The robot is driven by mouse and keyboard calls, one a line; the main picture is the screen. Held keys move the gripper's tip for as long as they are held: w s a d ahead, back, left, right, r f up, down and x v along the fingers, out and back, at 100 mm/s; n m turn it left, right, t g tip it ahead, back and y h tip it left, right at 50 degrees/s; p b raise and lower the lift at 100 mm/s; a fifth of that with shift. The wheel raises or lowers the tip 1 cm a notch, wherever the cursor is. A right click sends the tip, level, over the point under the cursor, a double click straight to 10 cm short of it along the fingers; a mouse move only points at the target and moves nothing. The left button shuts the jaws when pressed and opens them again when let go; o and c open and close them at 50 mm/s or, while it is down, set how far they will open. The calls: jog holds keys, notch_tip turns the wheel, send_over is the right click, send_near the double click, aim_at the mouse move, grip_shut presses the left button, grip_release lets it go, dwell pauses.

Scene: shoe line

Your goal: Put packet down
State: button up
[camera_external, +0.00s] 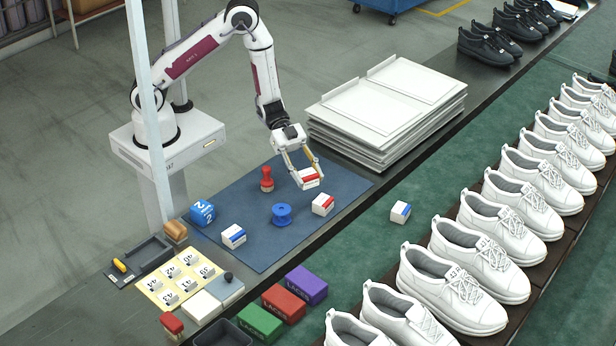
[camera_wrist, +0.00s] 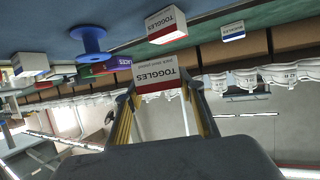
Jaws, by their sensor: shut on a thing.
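My gripper (camera_external: 302,172) is shut on a white packet with a red band (camera_external: 308,179), above the back right part of the blue mat (camera_external: 243,195). In the wrist view the held packet (camera_wrist: 160,79) reads "TOGGLES" and sits between the fingertips. It looks raised off the mat in the external view, but the gap is hard to judge. A second white and red packet (camera_external: 322,205) rests on the mat just in front, and it also shows in the wrist view (camera_wrist: 165,24), reading "TOGGLES".
On the mat are a blue spool (camera_external: 282,214), a red stamp (camera_external: 267,179) and a white and blue packet (camera_external: 233,236). Another white and blue packet (camera_external: 400,211) lies on the green belt beside white shoes (camera_external: 455,285). Stacked white boards (camera_external: 385,110) stand behind right. Mat is clear around the spool.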

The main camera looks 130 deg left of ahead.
jog(key=w+d, duration=0.8)
jog(key=w, duration=0.5)
jog(key=w+d, duration=0.8)
jog(key=w, duration=0.5)
jog(key=w+a+r+n+y, duration=0.2)
jog(key=w+a+n+y, duration=0.1)
jog(key=w+n+y, duration=0.1)
jog(key=shift+w+a+r+t+y, duration=0.15)
jog(key=shift+w+a+t+y, duration=0.2)
jog(key=shift+w, duration=0.45)
jog(key=shift+f, duration=3.15)
